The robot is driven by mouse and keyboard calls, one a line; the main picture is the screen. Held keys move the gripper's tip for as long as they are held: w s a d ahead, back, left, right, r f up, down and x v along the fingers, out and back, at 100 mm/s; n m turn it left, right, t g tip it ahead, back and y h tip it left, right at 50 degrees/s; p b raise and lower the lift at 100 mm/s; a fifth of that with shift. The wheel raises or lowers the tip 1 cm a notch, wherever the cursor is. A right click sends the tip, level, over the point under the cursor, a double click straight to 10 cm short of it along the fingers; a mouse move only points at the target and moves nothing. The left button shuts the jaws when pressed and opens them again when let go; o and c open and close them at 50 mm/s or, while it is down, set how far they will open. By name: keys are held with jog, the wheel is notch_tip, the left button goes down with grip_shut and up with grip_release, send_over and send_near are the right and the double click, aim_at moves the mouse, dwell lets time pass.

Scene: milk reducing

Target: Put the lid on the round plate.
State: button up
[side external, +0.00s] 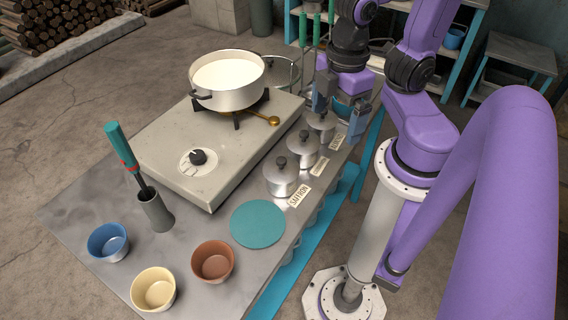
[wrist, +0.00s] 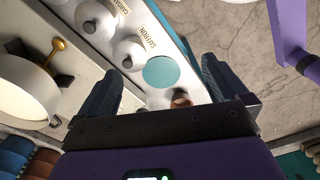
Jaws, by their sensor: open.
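The round plate (side external: 258,223) is a flat teal disc lying bare on the grey counter; it also shows in the wrist view (wrist: 161,72). Three metal jars stand in a row, each with a dark-knobbed metal lid on it: the saffron jar (side external: 281,180) nearest the plate, a middle jar (side external: 303,151), and a far jar (side external: 321,126). The wrist view shows the saffron jar (wrist: 129,50) and the middle jar (wrist: 96,20). My gripper (side external: 338,112) is open and empty, pointing down close to the far jar. Whether it touches that jar I cannot tell.
A stove (side external: 215,145) carries a pot of milk (side external: 228,85), with a brass-coloured spoon (side external: 272,120) beside it. Blue (side external: 108,243), cream (side external: 154,290) and brown (side external: 213,262) bowls and a holder (side external: 155,212) with a teal-handled tool stand at the near end.

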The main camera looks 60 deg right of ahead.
jog(key=w+a+n, duration=0.2)
jog(key=w+n, duration=0.2)
jog(key=w, duration=0.5)
send_over(282, 159)
jog(key=shift+n, duration=0.3)
jog(key=f, duration=1)
jog(key=shift+s+a+f, duration=0.1)
jog(key=shift+s+f, duration=0.1)
jog(key=shift+s, duration=0.1)
jog(key=shift+w+f, duration=0.2)
jog(key=shift+f, duration=1.65)
jog(key=shift+w+f, duration=0.15)
jog(key=shift+f, duration=1.65)
jog(key=shift+s, duration=0.1)
jog(key=c, duration=1.1)
jog(key=shift+c, duration=0.2)
